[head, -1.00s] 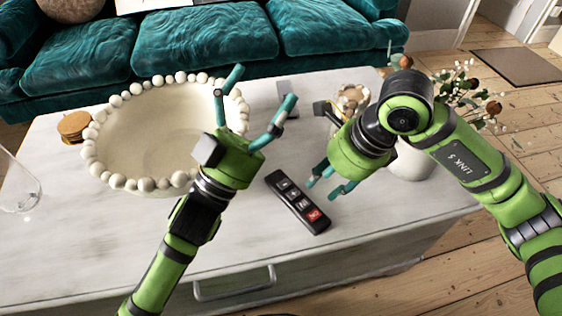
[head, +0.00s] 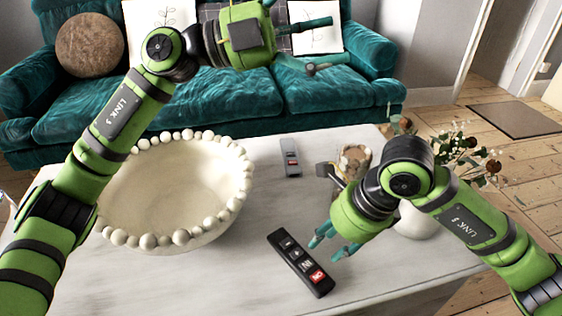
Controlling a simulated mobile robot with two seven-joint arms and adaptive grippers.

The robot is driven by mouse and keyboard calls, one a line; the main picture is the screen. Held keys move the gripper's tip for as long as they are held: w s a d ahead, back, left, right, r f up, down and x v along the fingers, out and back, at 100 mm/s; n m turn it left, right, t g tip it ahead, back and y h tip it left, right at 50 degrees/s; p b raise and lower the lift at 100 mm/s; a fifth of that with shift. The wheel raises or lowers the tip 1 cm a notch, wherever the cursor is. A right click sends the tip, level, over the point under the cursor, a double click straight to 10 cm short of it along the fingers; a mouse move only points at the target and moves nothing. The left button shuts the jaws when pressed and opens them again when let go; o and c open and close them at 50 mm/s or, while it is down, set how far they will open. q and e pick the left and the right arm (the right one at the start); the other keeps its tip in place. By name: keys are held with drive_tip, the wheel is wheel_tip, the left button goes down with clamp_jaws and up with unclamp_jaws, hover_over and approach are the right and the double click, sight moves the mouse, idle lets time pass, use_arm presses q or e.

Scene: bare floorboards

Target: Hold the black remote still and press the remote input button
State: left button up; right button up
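The black remote (head: 289,257) lies on the white table, slanting toward the lower right. It has several white-marked buttons and a red button (head: 317,277) at its near end. My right gripper (head: 325,251) is just right of the remote, its teal fingers apart and pointing down-left with nothing between them. I cannot tell whether a fingertip touches the remote. My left gripper (head: 338,40) is raised high, in front of the sofa in the view, fingers spread and empty, pointing right. A smaller grey remote (head: 290,158) with a red mark lies farther back on the table.
A large cream bowl (head: 160,200) with a beaded rim fills the table's left side. A jar (head: 354,160) and a white vase (head: 418,222) with dried flowers stand at the right, by my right arm. A teal sofa (head: 230,100) stands behind. The table between bowl and black remote is clear.

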use_arm(q)
wheel_tip(320, 180, down, 10)
drive_tip(key=w+d+n+y, duration=0.2)
drive_tip(key=y, duration=0.3)
drive_tip(key=n+g+y, duration=0.2)
drive_tip(key=n+y, duration=0.6)
drive_tip(key=y, duration=0.7)
hover_over(281, 243)
wheel_tip(281, 243, down, 28)
drive_tip(key=shift+f, duration=0.2)
wheel_tip(281, 243, down, 6)
drive_tip(key=shift+r, duration=0.25)
drive_tip(key=shift+d+f, duration=0.1)
drive_tip(key=shift+f, duration=0.55)
drive_tip(key=c, duration=1.3)
